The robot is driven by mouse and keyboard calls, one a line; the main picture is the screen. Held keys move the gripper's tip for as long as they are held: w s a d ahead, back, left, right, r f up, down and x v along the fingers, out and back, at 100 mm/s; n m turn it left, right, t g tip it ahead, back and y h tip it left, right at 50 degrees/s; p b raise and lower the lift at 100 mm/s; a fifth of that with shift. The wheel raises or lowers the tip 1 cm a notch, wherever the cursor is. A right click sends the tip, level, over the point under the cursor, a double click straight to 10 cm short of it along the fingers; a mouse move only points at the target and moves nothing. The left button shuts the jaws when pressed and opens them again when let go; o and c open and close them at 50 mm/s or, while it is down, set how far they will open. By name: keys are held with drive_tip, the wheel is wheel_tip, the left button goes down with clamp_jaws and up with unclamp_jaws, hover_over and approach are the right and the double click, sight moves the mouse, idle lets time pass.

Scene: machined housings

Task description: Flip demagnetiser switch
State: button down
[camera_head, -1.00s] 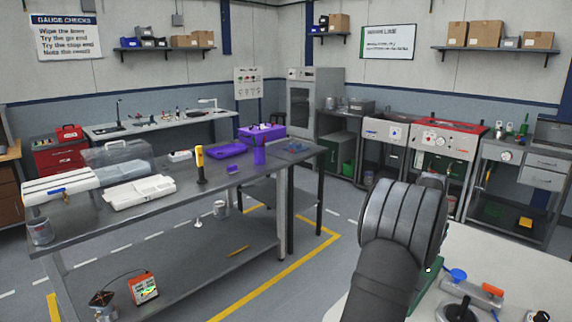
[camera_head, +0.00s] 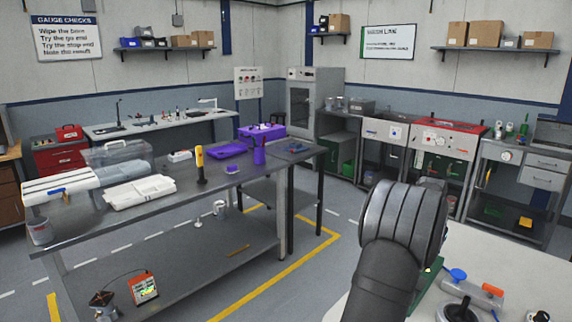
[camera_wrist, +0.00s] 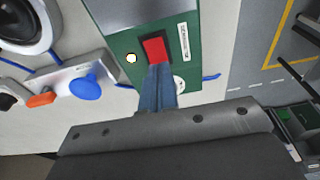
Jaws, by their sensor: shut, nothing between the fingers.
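The demagnetiser is a green box (camera_wrist: 124,45) with a grey top plate, seen close up in the wrist view. It carries a red switch (camera_wrist: 154,50), a small pale lamp (camera_wrist: 131,58) and a white label. My gripper (camera_wrist: 157,72) is shut and empty, its fingertips at the near edge of the red switch; whether they touch it I cannot tell. The fingers hide part of the box's front. In the head view only a green edge of the box (camera_head: 428,275) shows beside my arm; the switch and fingertips are hidden there.
On the same pale bench (camera_head: 490,250) are a blue knob (camera_head: 457,275), an orange-ended block (camera_head: 492,290) and a dark round part (camera_head: 460,310), close beside the box. A blue cable runs behind the box in the wrist view. A long grey workbench (camera_head: 100,220) stands apart at left.

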drive_tip(key=shift+f, duration=0.45)
drive_tip(key=shift+r, duration=3.55)
wheel_tip(320, 180, down, 7)
drive_tip(key=shift+f, duration=0.1)
drive_tip(key=shift+r, duration=0.2)
